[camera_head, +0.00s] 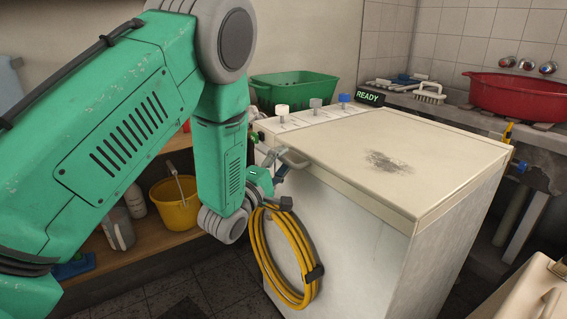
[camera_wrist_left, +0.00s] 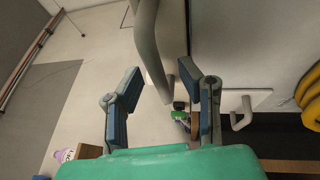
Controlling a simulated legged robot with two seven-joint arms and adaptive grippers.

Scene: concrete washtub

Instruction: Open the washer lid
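The washer (camera_head: 345,245) is a cream box with a flat lid (camera_head: 400,150) that lies closed; a dark scuff marks its top. A pale lid handle (camera_head: 292,162) sticks out at the lid's left edge. My left gripper (camera_head: 277,177) is beside this handle, partly hidden by its own wrist. In the left wrist view, my left gripper (camera_wrist_left: 158,68) has its two blue-padded fingers apart. The handle (camera_wrist_left: 148,45) runs down between them in the picture, with no clear contact; its depth is hard to tell. My right gripper is in neither view.
A coiled yellow hose (camera_head: 285,262) hangs on the washer's side below the gripper. Knobs (camera_head: 315,104) and a READY display (camera_head: 369,96) line the back panel. A green basin (camera_head: 293,88) stands behind; a shelf with a yellow bucket (camera_head: 175,205) is left. A red tub (camera_head: 515,95) is right.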

